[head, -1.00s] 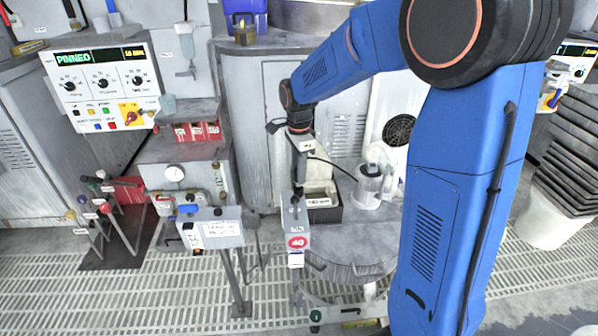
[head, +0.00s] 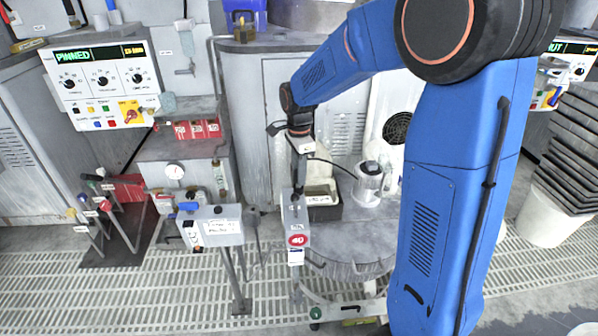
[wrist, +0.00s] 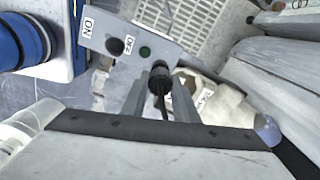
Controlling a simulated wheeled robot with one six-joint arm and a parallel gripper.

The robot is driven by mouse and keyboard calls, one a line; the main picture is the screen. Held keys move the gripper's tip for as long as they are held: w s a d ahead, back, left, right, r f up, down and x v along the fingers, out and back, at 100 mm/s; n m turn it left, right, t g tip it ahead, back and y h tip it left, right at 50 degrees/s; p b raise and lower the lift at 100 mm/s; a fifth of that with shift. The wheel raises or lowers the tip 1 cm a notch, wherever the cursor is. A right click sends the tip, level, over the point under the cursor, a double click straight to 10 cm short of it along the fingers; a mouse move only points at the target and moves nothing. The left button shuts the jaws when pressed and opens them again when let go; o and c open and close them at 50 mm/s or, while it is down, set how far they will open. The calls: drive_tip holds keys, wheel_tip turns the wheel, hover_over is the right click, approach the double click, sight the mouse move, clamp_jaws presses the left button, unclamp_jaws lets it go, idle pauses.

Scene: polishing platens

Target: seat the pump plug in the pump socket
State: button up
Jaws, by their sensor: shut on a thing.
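The black pump plug (wrist: 160,77) is between the grey fingers of my gripper (wrist: 157,98) in the wrist view, with its dark cord running back toward the wrist. My gripper is shut on it. Just beyond the plug is a grey box with ON and OFF labels (wrist: 128,38), a dark switch and a green round spot (wrist: 145,52). The plug overlaps the box's near edge in the picture; I cannot tell whether they touch. In the head view my gripper (head: 300,172) points down above a grey box with a red round label (head: 297,239). The socket opening cannot be made out.
A dark bin (head: 325,212) and a clear jug (head: 368,185) stand on a round grey table (head: 355,240) close behind. A grey sign box on a post (head: 212,226) stands to the left. Open floor grating (head: 150,300) lies in front.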

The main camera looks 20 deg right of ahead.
drive_tip(key=shift+f, duration=0.95)
drive_tip(key=o, duration=1.1)
wheel_tip(320, 180, up, 17)
drive_tip(key=shift+r, duration=0.15)
drive_tip(key=s+d+f+n+t, duration=0.1)
drive_tip(key=s+n, duration=0.4)
drive_tip(key=s, duration=0.5)
drive_tip(key=s+d+f+n+t, duration=0.2)
drive_tip(key=s+n, duration=0.4)
drive_tip(key=s, duration=0.5)
drive_tip(key=s+d+f+n+t, duration=0.1)
drive_tip(key=s+d+f+n, duration=0.1)
drive_tip(key=s+n, duration=0.4)
drive_tip(key=shift+s+d+f+t, duration=0.15)
drive_tip(key=shift+s+d, duration=0.15)
drive_tip(key=shift+s, duration=0.55)
drive_tip(key=shift+s+d+t, duration=0.1)
drive_tip(key=shift+s+d, duration=0.2)
drive_tip(key=shift+s, duration=0.5)
drive_tip(key=shift+s+d+f+t, duration=0.15)
drive_tip(key=shift+s+d, duration=0.15)
drive_tip(key=shift+s, duration=0.55)
